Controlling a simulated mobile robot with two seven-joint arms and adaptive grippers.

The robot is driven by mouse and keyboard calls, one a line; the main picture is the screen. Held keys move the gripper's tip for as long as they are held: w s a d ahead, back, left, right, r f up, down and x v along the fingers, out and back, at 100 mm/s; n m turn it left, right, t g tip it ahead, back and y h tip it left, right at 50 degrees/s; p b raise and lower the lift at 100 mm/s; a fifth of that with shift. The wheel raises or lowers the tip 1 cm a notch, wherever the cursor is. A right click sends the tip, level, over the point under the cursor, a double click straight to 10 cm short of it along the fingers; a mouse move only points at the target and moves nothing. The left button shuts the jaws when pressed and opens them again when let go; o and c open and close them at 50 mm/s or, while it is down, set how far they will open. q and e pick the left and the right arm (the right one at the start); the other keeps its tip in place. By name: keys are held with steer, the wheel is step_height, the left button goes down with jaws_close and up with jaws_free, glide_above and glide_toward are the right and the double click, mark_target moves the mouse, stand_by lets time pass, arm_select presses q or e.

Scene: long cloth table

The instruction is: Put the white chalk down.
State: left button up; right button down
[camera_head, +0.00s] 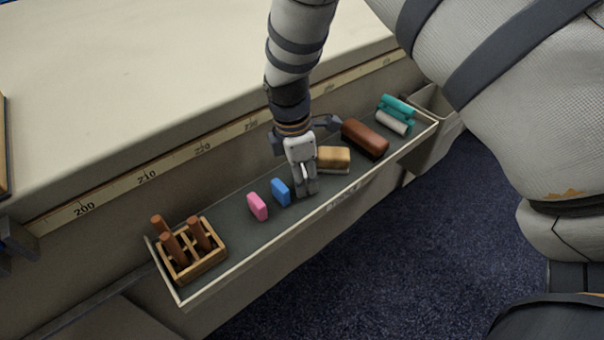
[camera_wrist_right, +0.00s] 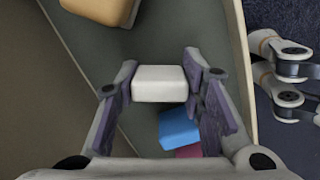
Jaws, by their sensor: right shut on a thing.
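My right gripper (camera_head: 306,190) reaches down into the long grey tray (camera_head: 235,237), just right of the blue chalk (camera_head: 281,192). In the right wrist view, the white chalk (camera_wrist_right: 159,83) is a pale block between the two fingers of the right gripper (camera_wrist_right: 160,88), which is shut on it. In the head view the fingers mostly hide the chalk. I cannot tell whether its underside touches the tray floor. Grey jointed parts at the wrist view's right edge look like my left gripper (camera_wrist_right: 287,72), cut off by the frame.
A pink block (camera_head: 257,206) stands left of the blue chalk. A wooden rack (camera_head: 200,262) with brown pegs fills the tray's left end. A yellow-tan block (camera_head: 333,157), a brown block (camera_head: 365,138) and a teal holder (camera_head: 397,106) lie to the right. The tray has a raised rim.

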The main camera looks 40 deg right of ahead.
steer(key=shift+f, duration=0.3)
steer(key=c, duration=1.1)
jaws_free()
steer(key=shift+o, duration=0.2)
steer(key=shift+r, duration=0.1)
arm_select(q)
steer(key=shift+w+r+t+p, duration=0.3)
steer(key=shift+w+r+p, duration=0.45)
steer(key=shift+w+r, duration=0.1)
arm_select(e)
step_height(320, 180, up, 12)
steer(key=a, duration=0.1)
steer(key=shift+w+a+r, duration=0.2)
